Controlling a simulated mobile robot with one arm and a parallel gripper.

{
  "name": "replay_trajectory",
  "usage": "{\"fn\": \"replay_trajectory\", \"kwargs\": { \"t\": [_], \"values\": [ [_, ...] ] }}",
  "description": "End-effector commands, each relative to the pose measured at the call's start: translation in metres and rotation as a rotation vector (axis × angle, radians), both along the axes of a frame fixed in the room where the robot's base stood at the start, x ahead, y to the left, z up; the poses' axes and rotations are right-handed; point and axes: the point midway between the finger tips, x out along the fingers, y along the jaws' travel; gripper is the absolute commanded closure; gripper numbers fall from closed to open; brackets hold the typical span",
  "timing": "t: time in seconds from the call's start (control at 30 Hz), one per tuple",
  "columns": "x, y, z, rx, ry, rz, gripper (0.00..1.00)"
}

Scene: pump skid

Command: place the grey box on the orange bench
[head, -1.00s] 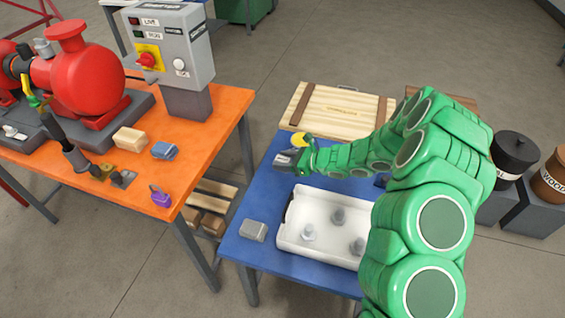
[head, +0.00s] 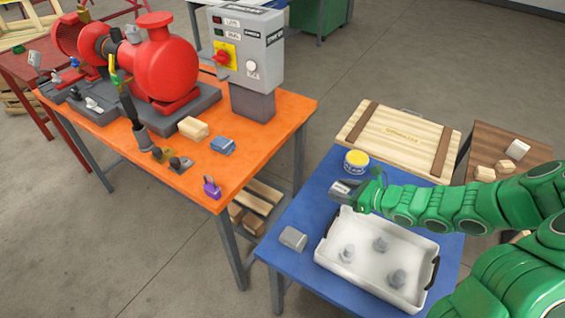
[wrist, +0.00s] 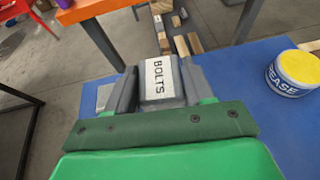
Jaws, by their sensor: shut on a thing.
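My gripper (head: 346,190) is shut on a grey box (wrist: 163,80) with a white label reading BOLTS, held between the fingers in the wrist view. In the head view the gripper is over the blue table, just behind the white tray, and the box is mostly hidden by the fingers. I cannot tell its exact height above the table. The orange bench (head: 283,118) stands to the left, across a gap; its edge also shows at the top of the wrist view (wrist: 88,9). A second grey block (head: 293,238) lies at the blue table's left side.
The bench holds a red pump (head: 165,65), control box (head: 250,45), wooden block (head: 193,128), blue item (head: 222,145) and purple padlock (head: 211,187).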

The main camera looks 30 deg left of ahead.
Motion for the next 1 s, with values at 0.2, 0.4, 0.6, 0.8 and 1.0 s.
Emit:
{"fn": "replay_trajectory", "kwargs": {
  "t": [0.2, 0.4, 0.6, 0.8, 1.0],
  "values": [
    [0.0, 0.007, 0.003, 0.001, -0.001, 0.006, 0.83],
    [0.002, 0.035, 0.015, 0.003, -0.005, 0.026, 0.83],
    [0.0, 0.071, 0.033, 0.002, -0.006, 0.047, 0.83],
    [-0.005, 0.107, 0.05, 0.001, -0.003, 0.062, 0.83],
    [-0.012, 0.143, 0.071, 0.003, -0.005, 0.075, 0.83]
  ]
}}
